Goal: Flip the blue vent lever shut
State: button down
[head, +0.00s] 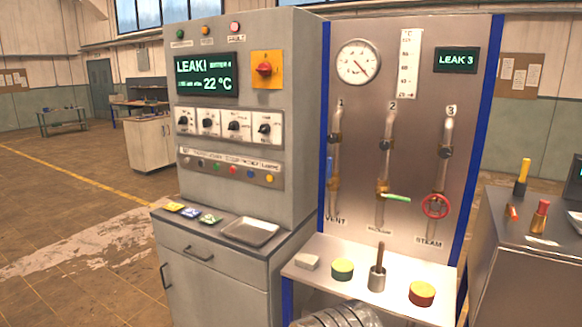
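The blue vent lever (329,169) is on the left pipe, marked 1 and VENT, on the metal panel (470,110). It stands upright, roughly in line with the pipe, and looks thin and partly edge-on from here. The VENT label (335,220) is below it. A rounded grey ribbed part at the bottom edge looks like part of my arm. My gripper's fingers are not in view.
Beside it are a level green lever (397,197) on pipe 2 and a red handwheel (435,206) on pipe 3. The shelf (310,282) below holds a block, two round tins and a pot with a handle. A grey control cabinet (300,130) stands close on the left.

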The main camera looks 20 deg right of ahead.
aim_at(330, 168)
jog(key=u, duration=0.35)
jog(key=i, duration=0.95)
jog(key=u, duration=0.1)
